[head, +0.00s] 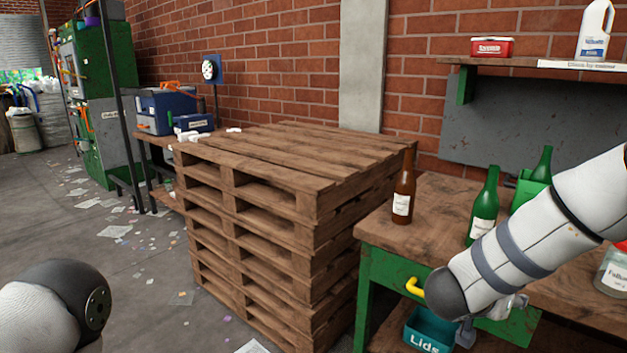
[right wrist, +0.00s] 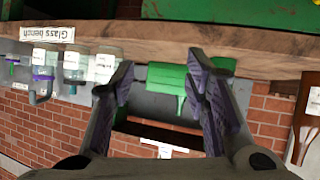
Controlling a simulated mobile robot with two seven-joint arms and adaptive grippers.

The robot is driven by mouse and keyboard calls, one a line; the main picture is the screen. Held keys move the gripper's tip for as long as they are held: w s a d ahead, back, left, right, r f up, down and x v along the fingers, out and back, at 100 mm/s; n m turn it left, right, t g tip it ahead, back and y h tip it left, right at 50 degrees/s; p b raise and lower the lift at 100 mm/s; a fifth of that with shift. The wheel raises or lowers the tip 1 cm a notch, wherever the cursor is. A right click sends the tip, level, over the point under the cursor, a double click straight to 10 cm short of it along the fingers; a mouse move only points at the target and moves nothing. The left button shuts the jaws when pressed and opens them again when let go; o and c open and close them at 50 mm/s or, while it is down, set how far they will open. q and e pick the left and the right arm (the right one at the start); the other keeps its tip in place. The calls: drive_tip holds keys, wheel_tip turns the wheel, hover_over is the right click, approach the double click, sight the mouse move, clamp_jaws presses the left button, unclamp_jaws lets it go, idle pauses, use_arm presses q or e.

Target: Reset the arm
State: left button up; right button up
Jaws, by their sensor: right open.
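My right arm (head: 540,230) comes in from the right in the head view, in front of the workbench (head: 440,197). Its rounded dark end overlaps the bench's front edge. My right gripper (right wrist: 160,75) shows in the right wrist view, open, with purple-lined fingers apart and nothing held between them. That view is upside down; a green container (right wrist: 167,76) appears beyond the fingers, apart from them. In the head view I cannot make out the right gripper clearly. A piece of my left arm (head: 50,310) shows at the bottom left; its gripper is out of frame.
A brown bottle (head: 403,195) and a green bottle (head: 484,210) stand upright on the bench. A teal "Lids" bin (head: 428,333) is below it. A tall pallet stack (head: 290,170) stands to the left. Open floor (head: 130,260) lies farther left, littered with paper.

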drive_tip(key=s+a+f+n+g+y, duration=0.1)
drive_tip(key=s+a+f+n+y, duration=0.35)
drive_tip(key=s+f, duration=0.55)
drive_tip(key=s+a+f+n+g+y, duration=0.1)
drive_tip(key=s+a+f+n+y, duration=0.3)
drive_tip(key=s+f, duration=0.6)
drive_tip(key=s+a+f+g+y, duration=0.1)
drive_tip(key=s+a+g, duration=0.1)
drive_tip(key=s, duration=0.9)
drive_tip(key=s+a+f+g+y, duration=0.1)
drive_tip(key=s+g, duration=0.3)
drive_tip(key=s, duration=0.8)
drive_tip(key=shift+a+f+n, duration=0.45)
drive_tip(key=shift+a+f, duration=0.25)
drive_tip(key=shift+a, duration=0.15)
